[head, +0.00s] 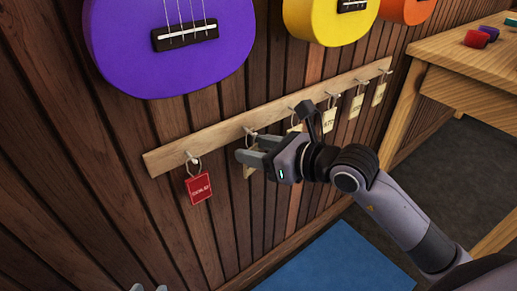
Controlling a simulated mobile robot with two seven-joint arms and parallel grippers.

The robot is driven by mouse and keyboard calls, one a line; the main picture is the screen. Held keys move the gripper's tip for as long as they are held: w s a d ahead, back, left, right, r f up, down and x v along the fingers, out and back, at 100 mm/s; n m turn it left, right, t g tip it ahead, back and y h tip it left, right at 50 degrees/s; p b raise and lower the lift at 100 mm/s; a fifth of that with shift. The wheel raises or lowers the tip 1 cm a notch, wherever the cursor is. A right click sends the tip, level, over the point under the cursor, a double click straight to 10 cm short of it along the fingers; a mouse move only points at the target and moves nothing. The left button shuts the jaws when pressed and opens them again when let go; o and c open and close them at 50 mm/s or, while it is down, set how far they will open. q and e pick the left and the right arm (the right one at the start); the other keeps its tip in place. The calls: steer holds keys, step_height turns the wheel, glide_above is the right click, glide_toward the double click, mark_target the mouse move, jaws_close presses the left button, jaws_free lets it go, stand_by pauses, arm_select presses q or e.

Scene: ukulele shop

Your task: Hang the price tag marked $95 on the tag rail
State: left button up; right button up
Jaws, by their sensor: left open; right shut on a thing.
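The wooden tag rail (222,137) runs across the plank wall, with several pegs. My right gripper (244,151) is at the rail's second peg from the left and shut on a cream price tag (249,172). The tag is mostly hidden behind the fingers and its mark cannot be read. Its string loop is close to the peg (249,131); I cannot tell whether it is around it. Only the fingertips of my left gripper (150,288) show at the bottom edge, apart and empty.
A red tag (199,187) hangs on the leftmost peg. Several cream tags (355,105) hang further right, some partly behind my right arm. Purple (168,65) and yellow (318,22) ukuleles hang above. A wooden table (460,52) stands at right; a blue mat (340,262) lies below.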

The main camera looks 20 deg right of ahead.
stand_by(0.4)
steer(key=o, duration=1.2)
steer(key=shift+c, duration=0.2)
